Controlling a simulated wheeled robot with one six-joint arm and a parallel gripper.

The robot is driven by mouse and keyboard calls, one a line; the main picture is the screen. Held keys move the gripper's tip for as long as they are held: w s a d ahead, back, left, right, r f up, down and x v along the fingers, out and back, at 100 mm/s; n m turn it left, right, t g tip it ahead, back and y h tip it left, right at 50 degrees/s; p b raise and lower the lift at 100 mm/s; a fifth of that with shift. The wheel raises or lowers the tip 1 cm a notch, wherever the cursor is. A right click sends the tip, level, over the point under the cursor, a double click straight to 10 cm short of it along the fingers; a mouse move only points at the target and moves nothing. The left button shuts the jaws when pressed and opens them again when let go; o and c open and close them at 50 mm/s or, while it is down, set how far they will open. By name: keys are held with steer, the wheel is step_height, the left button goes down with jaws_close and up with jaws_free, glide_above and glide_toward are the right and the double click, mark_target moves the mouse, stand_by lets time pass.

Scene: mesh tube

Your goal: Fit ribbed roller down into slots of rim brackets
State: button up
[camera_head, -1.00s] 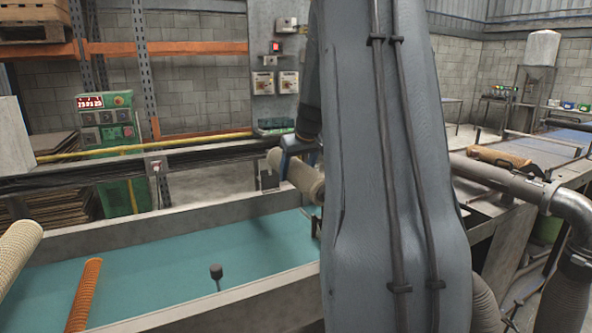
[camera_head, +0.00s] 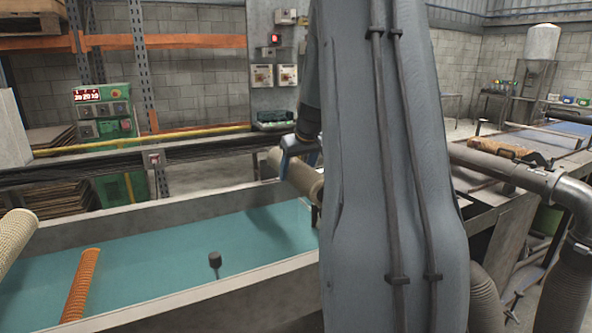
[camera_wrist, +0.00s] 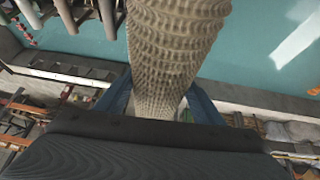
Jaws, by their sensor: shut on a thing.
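The ribbed roller (camera_wrist: 168,55) is beige and textured. In the wrist view it runs from the top edge down between the two blue fingers of my gripper (camera_wrist: 160,105), which is shut on it. In the head view the roller (camera_head: 303,178) hangs over the far right part of the trough, and my gripper (camera_head: 300,148) is at its far end. My arm hides the roller's right side. A dark bracket-like upright (camera_head: 314,215) shows below the roller's near end. I cannot tell whether the roller touches it or sits in a slot.
The long trough (camera_head: 170,305) holds teal liquid. An orange ribbed roller (camera_head: 82,285) and another beige roller (camera_head: 14,238) lie at the left. A dark knob on a stem (camera_head: 214,262) stands near the front wall. A grey pipe (camera_head: 510,172) is at the right.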

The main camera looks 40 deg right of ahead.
steer(key=shift+f+b, duration=1.55)
steer(key=shift+f, duration=0.7)
steer(key=shift+f, duration=0.15)
steer(key=o, duration=1.8)
steer(key=shift+f, duration=0.15)
